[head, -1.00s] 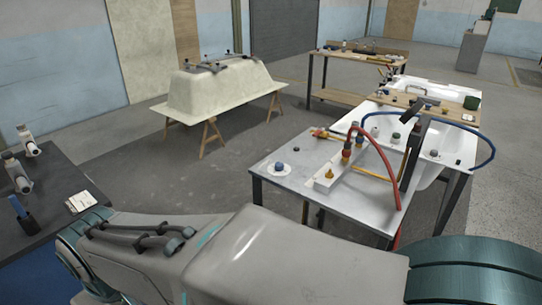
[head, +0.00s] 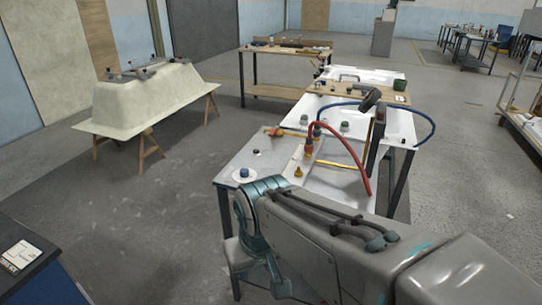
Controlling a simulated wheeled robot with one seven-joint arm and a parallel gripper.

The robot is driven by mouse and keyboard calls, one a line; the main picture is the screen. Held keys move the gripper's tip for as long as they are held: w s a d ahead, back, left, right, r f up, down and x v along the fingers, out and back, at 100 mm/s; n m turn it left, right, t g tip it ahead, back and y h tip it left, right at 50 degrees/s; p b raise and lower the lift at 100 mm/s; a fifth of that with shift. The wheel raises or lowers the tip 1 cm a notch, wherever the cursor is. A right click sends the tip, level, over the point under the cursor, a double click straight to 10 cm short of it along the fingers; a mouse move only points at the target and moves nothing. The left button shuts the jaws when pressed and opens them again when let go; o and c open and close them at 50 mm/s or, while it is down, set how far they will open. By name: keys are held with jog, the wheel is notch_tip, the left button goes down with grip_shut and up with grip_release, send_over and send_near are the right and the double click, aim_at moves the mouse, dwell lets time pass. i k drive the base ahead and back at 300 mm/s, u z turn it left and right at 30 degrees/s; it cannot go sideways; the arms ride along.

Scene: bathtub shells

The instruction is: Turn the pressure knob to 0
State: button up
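A blue knob (head: 243,172) sits on a round white plate near the front left corner of the grey workbench (head: 226,174). It is small here, and I cannot read any marks or its setting. I cannot tell for certain that it is the pressure knob, as other small knobs and fittings stand on the bench. My arm crosses the lower right of the head view, its teal joint in front of the bench's near edge. My gripper's fingers do not show.
A red hose (head: 358,150) and a blue hose (head: 430,118) arch over the bench and white tub shell (head: 401,125). A pale tub shell (head: 150,92) rests on trestles at left. A dark table (head: 45,285) is at lower left. Open floor lies between.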

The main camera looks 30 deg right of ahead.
aim_at(244, 173)
jog(key=z, duration=0.4)
jog(key=i, duration=1)
